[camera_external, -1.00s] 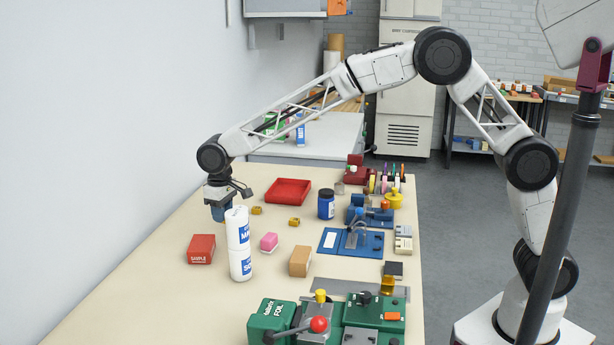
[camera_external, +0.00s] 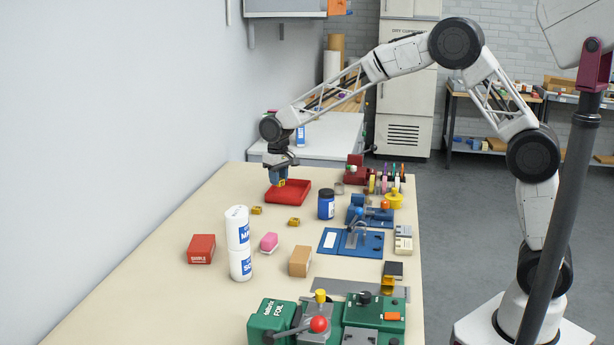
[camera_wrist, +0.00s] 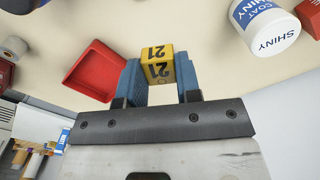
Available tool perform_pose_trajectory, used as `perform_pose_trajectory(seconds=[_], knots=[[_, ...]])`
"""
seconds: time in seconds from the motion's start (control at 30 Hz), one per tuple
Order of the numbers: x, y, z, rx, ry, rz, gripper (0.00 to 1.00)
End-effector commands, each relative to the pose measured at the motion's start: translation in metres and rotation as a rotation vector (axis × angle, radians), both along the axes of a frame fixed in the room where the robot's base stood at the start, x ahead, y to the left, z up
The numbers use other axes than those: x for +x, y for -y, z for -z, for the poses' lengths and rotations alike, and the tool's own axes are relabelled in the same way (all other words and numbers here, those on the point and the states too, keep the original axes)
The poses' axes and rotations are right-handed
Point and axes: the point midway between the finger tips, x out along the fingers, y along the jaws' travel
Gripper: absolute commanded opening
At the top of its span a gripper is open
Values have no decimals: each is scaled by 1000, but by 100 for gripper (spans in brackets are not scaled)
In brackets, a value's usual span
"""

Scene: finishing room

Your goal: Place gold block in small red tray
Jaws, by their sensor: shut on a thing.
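My gripper (camera_external: 279,180) points down with its blue fingers shut on a gold block (camera_wrist: 157,68) marked "21". The block (camera_external: 282,183) shows as a small yellow patch at the fingertips, in front of the red tray's left back part. The small red tray (camera_external: 297,200) is shallow and lies at the far end of the table. In the wrist view the tray (camera_wrist: 92,73) is left of the block, which hides none of its middle. The height of the block above the tray is hard to tell. No other thing shows inside the tray.
Two small yellow blocks (camera_external: 257,210) (camera_external: 294,221) lie in front of the tray. A dark blue jar (camera_external: 326,204) stands to its right.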

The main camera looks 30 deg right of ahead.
Motion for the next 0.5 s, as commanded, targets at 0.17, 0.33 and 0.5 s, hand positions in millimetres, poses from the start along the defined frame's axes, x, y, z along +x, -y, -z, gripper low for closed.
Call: perform_pose_trajectory(seconds=[0.17, 0.33, 0.5], knots=[[15, 53, 0, 0, 0, 68, 3], [26, 101, 0, 0, 1, 129, 3], [32, 144, 0, 0, 1, 183, 3]])
